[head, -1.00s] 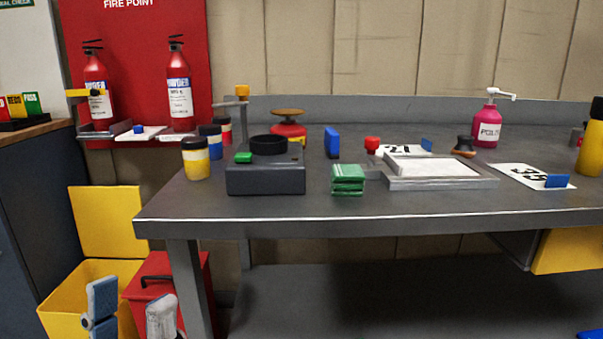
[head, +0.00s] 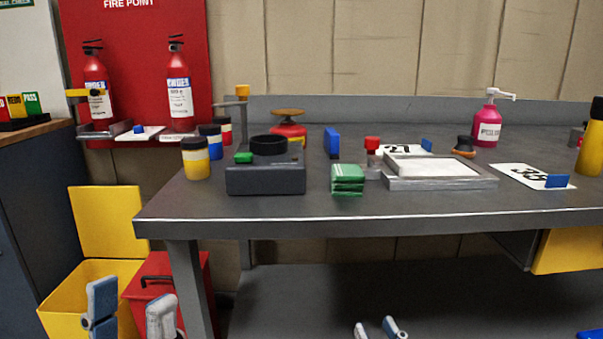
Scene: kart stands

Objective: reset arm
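My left gripper (head: 130,308) is at the bottom left of the head view, below the height of the tabletop, in front of the yellow bin and the red box. Its two blue-grey fingers stand apart with nothing between them. My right gripper (head: 378,328) shows only its fingertips at the bottom edge, right of the middle, below the tabletop's front edge. Its fingertips are apart and nothing shows between them. The rest of both arms is out of view.
A grey workbench (head: 400,218) carries a dark box (head: 265,180), green pads (head: 347,180), a grey tray (head: 440,184) and a pink pump bottle (head: 488,125). An open yellow bin (head: 62,290) and a red box (head: 190,280) stand at lower left.

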